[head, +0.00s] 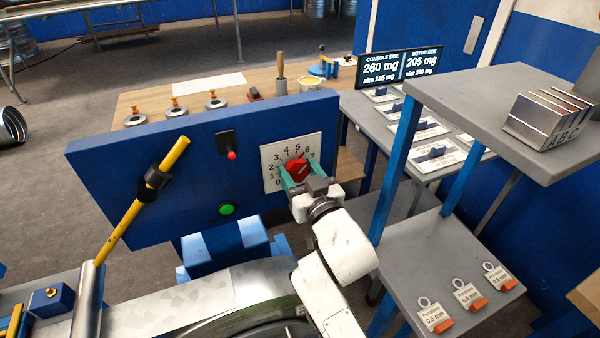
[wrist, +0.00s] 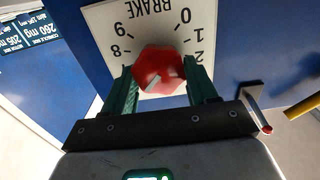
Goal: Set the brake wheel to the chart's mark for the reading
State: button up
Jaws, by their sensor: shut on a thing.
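The brake wheel (head: 298,168) is a red knob on a white dial plate (head: 270,154) on the blue console. Numbers ring the plate; 0 to 7 show in the head view. In the wrist view the dial is upside down, with BRAKE, 0, 1, 2, 8 and 9 readable. My gripper (head: 296,178) is shut on the red wheel (wrist: 160,68), one green finger on each side. A pale mark shows on the wheel's face; its exact setting is unclear. The display (head: 400,67) reads 260 mg console side and 205 mg motor side. No chart is readable.
A green button (head: 226,209), a red-tipped switch (head: 231,154) and a yellow lever (head: 150,190) are on the console. A grey shelf (head: 470,110) with metal blocks stands close on the right. Tagged feelers (head: 435,317) lie on the lower shelf.

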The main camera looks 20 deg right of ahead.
jog(key=shift+n, duration=0.4)
jog(key=shift+c, duration=0.3)
jog(key=n+p, duration=0.2)
jog(key=n, duration=0.2)
jog(key=shift+a+n, duration=0.1)
jog(key=shift+n, duration=0.2)
jog(key=n+p, duration=0.1)
jog(key=n, duration=0.2)
jog(key=n+p, duration=0.1)
jog(key=n, duration=0.2)
jog(key=shift+a+f, duration=0.15)
jog(key=shift+n, duration=0.3)
jog(key=o, duration=1.1)
jog(key=shift+c, duration=0.2)
jog(key=s+b, duration=0.1)
jog(key=s, duration=0.9)
jog(key=shift+s, duration=0.4)
